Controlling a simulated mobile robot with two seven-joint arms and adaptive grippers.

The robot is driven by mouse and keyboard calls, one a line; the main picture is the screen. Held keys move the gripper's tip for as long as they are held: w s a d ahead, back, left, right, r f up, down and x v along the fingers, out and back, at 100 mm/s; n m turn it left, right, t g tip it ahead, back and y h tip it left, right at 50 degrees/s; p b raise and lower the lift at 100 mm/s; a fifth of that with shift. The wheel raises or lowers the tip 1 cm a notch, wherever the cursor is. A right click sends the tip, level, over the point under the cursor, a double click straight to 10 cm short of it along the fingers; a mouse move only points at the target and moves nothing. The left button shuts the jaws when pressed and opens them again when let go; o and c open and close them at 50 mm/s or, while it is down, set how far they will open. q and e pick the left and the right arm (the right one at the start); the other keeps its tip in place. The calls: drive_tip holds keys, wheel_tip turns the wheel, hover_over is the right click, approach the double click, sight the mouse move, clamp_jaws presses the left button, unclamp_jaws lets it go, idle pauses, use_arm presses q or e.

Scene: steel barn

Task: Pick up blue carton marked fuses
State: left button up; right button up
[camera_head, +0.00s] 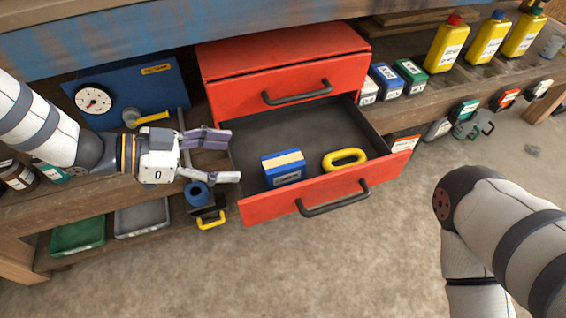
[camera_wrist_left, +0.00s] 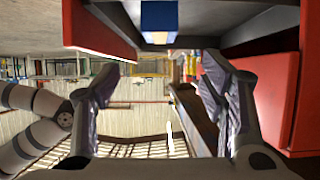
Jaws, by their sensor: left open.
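A blue carton (camera_head: 283,169) with a pale strip on top and a white label lies in the open lower drawer (camera_head: 268,209) of a red cabinet. The label is too small to read. The carton also shows at the top of the left wrist view (camera_wrist_left: 159,20). My left gripper (camera_head: 233,157) is open and empty at the drawer's left side, left of the carton and apart from it. In the left wrist view its two fingers (camera_wrist_left: 160,85) are spread. My right arm comes in from the right, but its gripper is out of view.
A yellow ring-shaped thing (camera_head: 344,159) lies in the drawer right of the carton. The upper drawer (camera_head: 290,88) is shut. Small cartons (camera_head: 388,80) and yellow bottles (camera_head: 446,45) stand on the shelf to the right. A blue gauge panel (camera_head: 150,88) stands behind my left arm.

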sight(281, 161)
use_arm(q)
drive_tip(key=b+x, duration=0.1)
drive_tip(key=x, duration=0.6)
drive_tip(key=b+x, duration=0.1)
drive_tip(key=x, duration=0.2)
drive_tip(key=shift+d+f+b, duration=0.15)
drive_tip(key=shift+f+b, duration=0.2)
drive_tip(key=shift+f, duration=0.05)
drive_tip(key=shift+w+d, duration=0.1)
drive_tip(key=shift+d, duration=0.2)
drive_tip(key=c, duration=1.3)
